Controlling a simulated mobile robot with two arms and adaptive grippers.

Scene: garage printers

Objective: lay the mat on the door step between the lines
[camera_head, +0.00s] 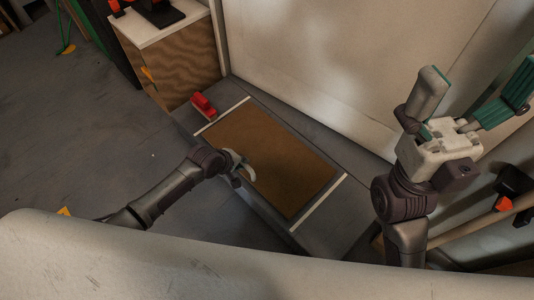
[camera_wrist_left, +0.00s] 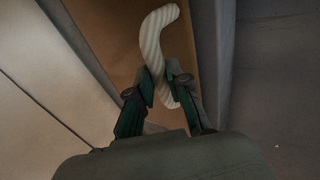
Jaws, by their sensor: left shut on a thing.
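The brown mat (camera_head: 275,155) lies on the grey door step (camera_head: 352,212). It looks flat, between a white line at its far left end (camera_head: 222,115) and another white line at its near right end (camera_head: 319,201). A dark strip shows between the mat and the near right line. My left gripper (camera_head: 240,168) is at the mat's left long edge. In the left wrist view its fingers (camera_wrist_left: 158,88) are shut on a white ribbed loop (camera_wrist_left: 158,35), with the brown mat behind it. My right gripper (camera_head: 467,98) is raised at the right, fingers spread and empty.
A red object (camera_head: 203,104) sits on the step beyond the far left line. A wooden cabinet (camera_head: 175,60) stands behind it. A pale door panel (camera_head: 350,70) rises along the step's far side. A black-headed tool (camera_head: 511,183) is at the right. Floor at the left is mostly clear.

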